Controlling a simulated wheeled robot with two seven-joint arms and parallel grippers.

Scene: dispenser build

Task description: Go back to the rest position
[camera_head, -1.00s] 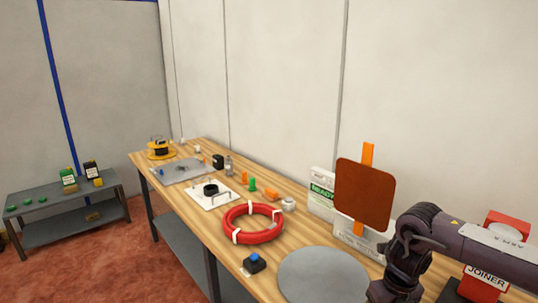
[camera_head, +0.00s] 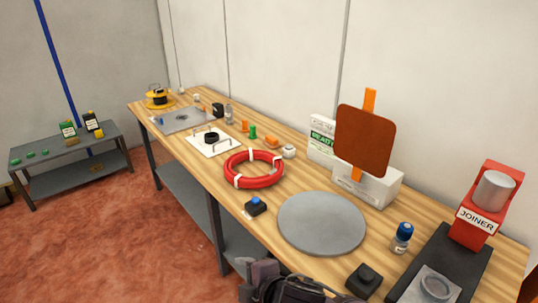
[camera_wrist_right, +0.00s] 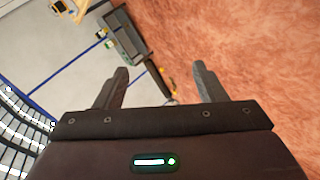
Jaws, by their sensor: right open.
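My right gripper (camera_wrist_right: 158,88) is open in the right wrist view, its two fingers apart with nothing between them. Beyond the fingers that view shows the red floor and a distant grey bench. In the head view a dark part of my right arm (camera_head: 285,285) shows at the bottom edge, in front of the workbench's near edge; its fingertips cannot be made out there. My left gripper is not in view.
The wooden workbench (camera_head: 300,164) holds a grey disc (camera_head: 322,224), a red ring (camera_head: 253,184), a blue-button box (camera_head: 256,206), a blue-capped bottle (camera_head: 402,238), a red joiner (camera_head: 485,205) and a brown panel (camera_head: 364,140). A low grey bench (camera_head: 70,158) stands left. Red floor between is clear.

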